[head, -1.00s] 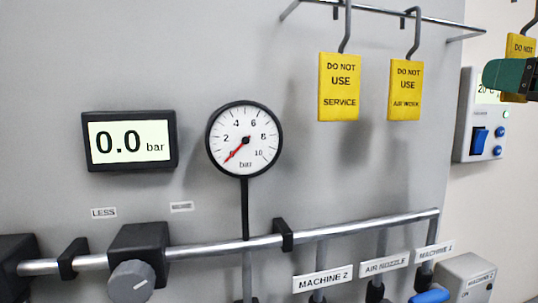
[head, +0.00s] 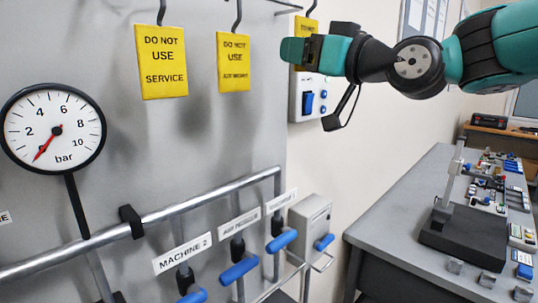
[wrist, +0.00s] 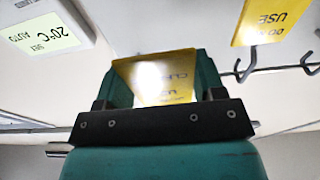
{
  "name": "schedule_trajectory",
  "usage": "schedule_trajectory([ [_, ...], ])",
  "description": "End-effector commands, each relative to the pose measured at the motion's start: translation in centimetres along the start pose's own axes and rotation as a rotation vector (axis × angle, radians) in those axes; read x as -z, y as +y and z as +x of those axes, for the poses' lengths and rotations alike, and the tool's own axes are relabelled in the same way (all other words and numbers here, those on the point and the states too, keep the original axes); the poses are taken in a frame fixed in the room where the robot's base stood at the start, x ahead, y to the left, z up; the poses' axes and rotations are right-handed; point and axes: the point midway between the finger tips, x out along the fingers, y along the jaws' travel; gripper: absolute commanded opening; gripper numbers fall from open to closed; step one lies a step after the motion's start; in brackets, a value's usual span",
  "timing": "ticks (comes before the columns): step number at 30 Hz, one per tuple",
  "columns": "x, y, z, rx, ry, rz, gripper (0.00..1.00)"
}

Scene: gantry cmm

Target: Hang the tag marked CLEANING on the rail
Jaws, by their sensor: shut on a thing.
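My gripper (head: 292,51) is shut on a yellow tag (head: 306,27), which the gripper partly hides in the head view. In the wrist view the tag (wrist: 160,78) sits between the jaws (wrist: 160,95); its glared, upside-down lettering looks like the start of CLEANING. A hook rises from the tag's top in the head view. Only an end piece of the rail (head: 286,4) shows at the top edge. Tags marked SERVICE (head: 161,62) and AIR WORK (head: 234,62) hang from hooks left of my gripper. The wrist view shows the rail (wrist: 285,69) with hooks, right of the held tag.
A white wall control box (head: 308,97) is just below my gripper. A pressure gauge (head: 53,128), a pipe (head: 160,215) and blue-handled valves (head: 238,270) are on the grey panel. A bench (head: 400,225) with equipment stands at right.

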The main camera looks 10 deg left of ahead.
Motion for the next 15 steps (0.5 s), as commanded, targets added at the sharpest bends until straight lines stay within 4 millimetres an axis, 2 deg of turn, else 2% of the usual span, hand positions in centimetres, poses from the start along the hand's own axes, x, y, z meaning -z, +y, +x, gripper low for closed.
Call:
schedule_trajectory([
  [1,0.4,-0.1,0.9,0.003,-0.003,0.002,0.48],
  [6,-0.1,0.0,2.7,0.001,-0.002,0.001,0.48],
  [15,-0.5,0.0,3.4,0.000,0.001,0.001,0.48],
])
